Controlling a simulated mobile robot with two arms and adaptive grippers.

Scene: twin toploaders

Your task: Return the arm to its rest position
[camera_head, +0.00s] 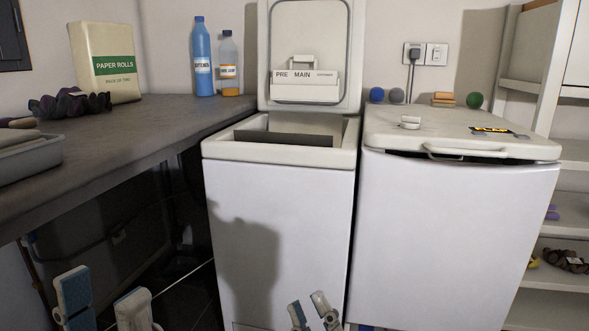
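My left gripper (105,302) is low at the left, in front of the dark space under the counter. Its two blue-and-white fingers stand apart with nothing between them. My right gripper (312,310) is at the bottom edge, in front of the left toploader's white front (270,215). Its fingers are apart, with a narrow gap and nothing seen in it. The left toploader's lid (353,60) stands upright, with a drawer marked PRE and MAIN on its inside. The right toploader's lid (460,132) is down, with a dark gap under its handle. My arms are mostly out of view.
A grey counter (130,125) on the left bears paper rolls (105,62), a blue bottle (203,60), an orange-filled bottle (229,65), a dark scrunchie (70,104) and a grey tray (30,160). Shelves (560,225) stand at the right. Small balls (474,100) lie behind the right lid.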

